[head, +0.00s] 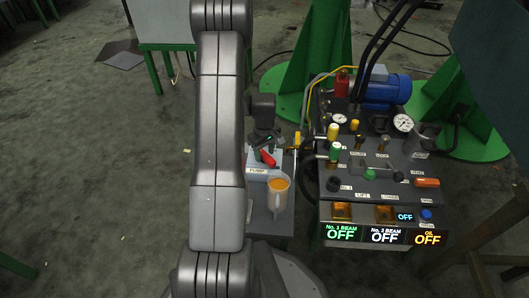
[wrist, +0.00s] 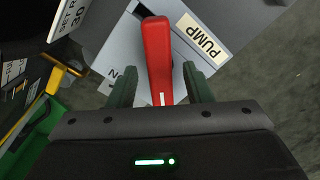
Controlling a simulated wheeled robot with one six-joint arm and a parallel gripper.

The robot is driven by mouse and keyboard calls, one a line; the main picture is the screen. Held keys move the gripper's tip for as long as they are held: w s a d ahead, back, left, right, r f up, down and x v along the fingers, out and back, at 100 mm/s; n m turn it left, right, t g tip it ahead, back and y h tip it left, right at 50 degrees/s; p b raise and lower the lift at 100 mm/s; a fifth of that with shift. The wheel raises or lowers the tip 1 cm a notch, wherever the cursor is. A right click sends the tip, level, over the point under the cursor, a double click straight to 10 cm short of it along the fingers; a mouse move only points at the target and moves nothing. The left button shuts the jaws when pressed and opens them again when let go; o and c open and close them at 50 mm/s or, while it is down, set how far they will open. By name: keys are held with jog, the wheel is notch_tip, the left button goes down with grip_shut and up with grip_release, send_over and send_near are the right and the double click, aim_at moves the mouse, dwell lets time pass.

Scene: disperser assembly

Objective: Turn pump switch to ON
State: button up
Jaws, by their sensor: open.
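The pump switch is a red lever handle (wrist: 157,58) on a light grey box; it also shows in the head view (head: 268,158). A label reading PUMP (wrist: 201,38) is beside the handle in the wrist view, and the same label (head: 258,170) is on the box front in the head view. My gripper (wrist: 160,85) is open, with one green finger on each side of the red handle. Gaps show between the handle and both fingers. The handle's lower end is hidden behind the gripper body. In the head view the fingertips are hard to make out.
A clear measuring jug of orange liquid (head: 278,192) stands just in front of the pump box. A control panel (head: 375,185) with valves, knobs and lit OFF signs is on the right. Open floor (head: 90,170) lies on the left.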

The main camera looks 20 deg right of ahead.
jog(key=shift+c, duration=0.4)
jog(key=c, duration=0.9)
jog(key=shift+m, duration=0.3)
jog(key=m+p, duration=0.1)
jog(key=m, duration=0.2)
jog(key=shift+r+m, duration=0.1)
jog(key=shift+m, duration=0.2)
jog(key=shift+m+p, duration=0.55)
jog(key=shift+m, duration=1.75)
jog(key=o, duration=1)
